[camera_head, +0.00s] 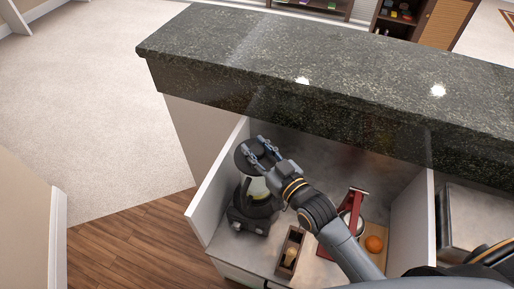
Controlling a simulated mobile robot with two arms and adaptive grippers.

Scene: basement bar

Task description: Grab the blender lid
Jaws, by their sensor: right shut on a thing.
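The dark round blender lid (241,162) is at the top of the jar. I cannot tell whether it still touches the jar. My right gripper (256,151) reaches in from the lower right and is shut on the lid. Its fingers cover part of the lid, and my arm hides some of the counter. My left gripper is not in view.
A thick dark granite bar top (330,75) overhangs behind the counter. Right of the blender are a small wooden box (289,252), a red-framed object (353,204) and an orange (374,244) on a board. White panels (217,185) close off the sides.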

